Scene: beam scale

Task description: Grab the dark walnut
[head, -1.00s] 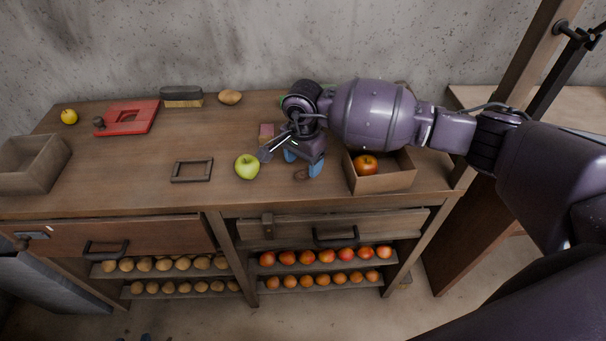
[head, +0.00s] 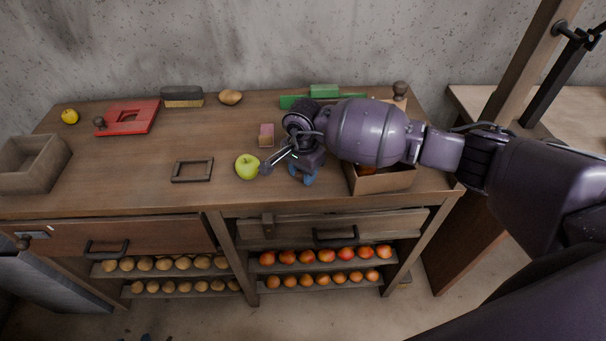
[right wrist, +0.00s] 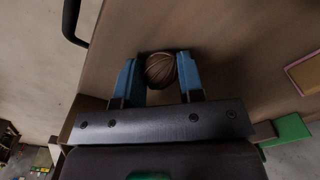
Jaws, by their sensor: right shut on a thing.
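The dark walnut (right wrist: 160,69), round, brown and ridged, is between the two blue fingertips of my right gripper (right wrist: 159,78) in the right wrist view. The fingers are shut on it from both sides. In the head view my right gripper (head: 303,176) points down at the workbench (head: 225,137), close to its front edge and right of the green apple. The walnut is mostly hidden by the fingers there, and I cannot tell whether it still touches the bench. My left gripper is not in view.
A green apple (head: 247,167) stands just left of my right gripper. A cardboard box (head: 384,183) is close on the right, under my forearm.

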